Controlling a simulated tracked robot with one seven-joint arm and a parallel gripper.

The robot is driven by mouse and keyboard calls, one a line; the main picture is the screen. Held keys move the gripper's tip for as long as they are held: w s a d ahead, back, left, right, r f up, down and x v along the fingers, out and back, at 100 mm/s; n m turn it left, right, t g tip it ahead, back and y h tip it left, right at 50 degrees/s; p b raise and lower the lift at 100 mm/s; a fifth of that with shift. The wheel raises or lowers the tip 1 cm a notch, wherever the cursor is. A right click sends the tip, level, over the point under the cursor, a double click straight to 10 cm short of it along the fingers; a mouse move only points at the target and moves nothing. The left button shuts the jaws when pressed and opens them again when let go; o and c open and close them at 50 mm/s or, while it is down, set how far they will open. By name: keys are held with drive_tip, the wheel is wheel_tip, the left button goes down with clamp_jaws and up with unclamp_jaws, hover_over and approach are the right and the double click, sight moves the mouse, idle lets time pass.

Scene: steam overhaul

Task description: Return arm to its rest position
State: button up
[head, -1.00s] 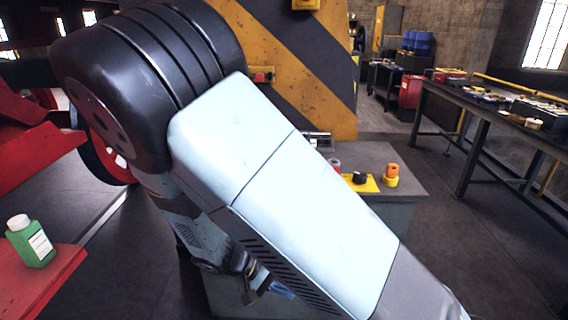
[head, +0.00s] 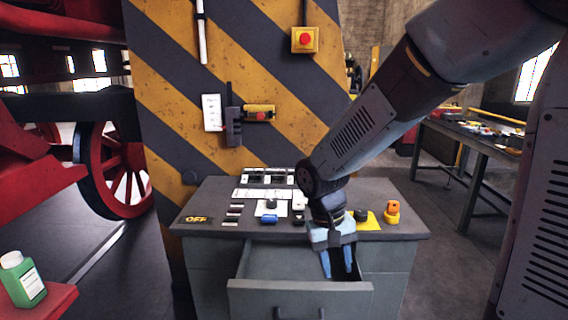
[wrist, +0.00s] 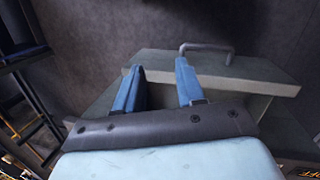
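My gripper (head: 338,262) points down over the open drawer (head: 299,300) of the grey console (head: 205,262). Its two blue fingers are apart with nothing between them. In the wrist view the open fingers of my gripper (wrist: 158,85) show with the drawer's front panel (wrist: 215,70) and its handle beyond them. My arm reaches in from the upper right and covers part of the console top. Whether the fingertips touch the drawer cannot be told.
The console top holds switches, an OFF label (head: 196,219) and an orange knob (head: 392,211). A striped pillar (head: 180,90) with a red emergency button (head: 305,40) stands behind. A green bottle (head: 24,282) stands at lower left. A workbench (head: 470,150) is at right; floor is free before it.

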drive_tip(key=s+d+r+t+y, duration=0.1)
drive_tip(key=s+d+r+t, duration=0.2)
drive_tip(key=d+r, duration=0.3)
drive_tip(key=s+d+r+m+t+y, duration=0.1)
drive_tip(key=s+d+r+t, duration=0.2)
drive_tip(key=r, duration=0.7)
drive_tip(key=s+d, duration=0.2)
drive_tip(key=d, duration=0.1)
drive_tip(key=shift+s+r+m+t, duration=0.25)
drive_tip(key=shift+s+m+t, duration=0.05)
drive_tip(key=shift+t, duration=0.1)
